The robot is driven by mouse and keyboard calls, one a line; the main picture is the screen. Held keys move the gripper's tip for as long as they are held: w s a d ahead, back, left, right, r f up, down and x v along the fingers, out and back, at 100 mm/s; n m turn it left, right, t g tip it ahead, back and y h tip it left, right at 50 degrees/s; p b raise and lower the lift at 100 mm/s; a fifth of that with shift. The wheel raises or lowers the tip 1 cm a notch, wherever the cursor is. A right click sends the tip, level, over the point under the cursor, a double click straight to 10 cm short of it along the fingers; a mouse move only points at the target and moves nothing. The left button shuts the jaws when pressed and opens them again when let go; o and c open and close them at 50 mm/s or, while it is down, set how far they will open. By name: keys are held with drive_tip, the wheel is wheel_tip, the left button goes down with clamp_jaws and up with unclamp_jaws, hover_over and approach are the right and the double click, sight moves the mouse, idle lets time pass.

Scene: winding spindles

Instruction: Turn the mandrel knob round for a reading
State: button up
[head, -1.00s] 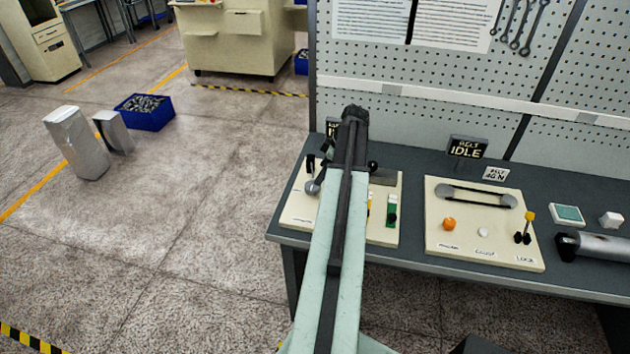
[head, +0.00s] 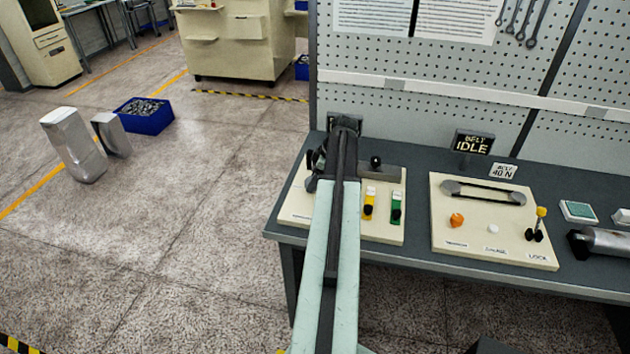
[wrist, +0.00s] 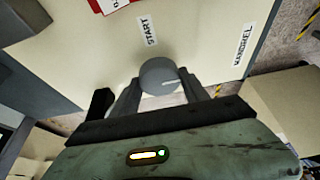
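The mandrel knob (wrist: 159,76) is a round grey knob with a pale line on its face, pointing right in the wrist view. My gripper (wrist: 160,88) is at the knob, with one dark finger on each side. The fingertips lie very close to its sides; whether they press on it cannot be told. In the head view my arm hides the knob on the left cream panel (head: 385,232).
The left panel also has a yellow switch (head: 369,203), a green switch (head: 396,207) and a black-knobbed lever (head: 375,162). A belt panel (head: 470,235) is to the right, below a sign reading BELT IDLE (head: 473,142). The pegboard (head: 420,110) rises behind the bench.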

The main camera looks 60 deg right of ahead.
drive_tip(key=c, duration=0.5)
drive_tip(key=shift+w+d, duration=0.1)
drive_tip(key=shift+d, duration=0.05)
drive_tip(key=shift+c, duration=0.5)
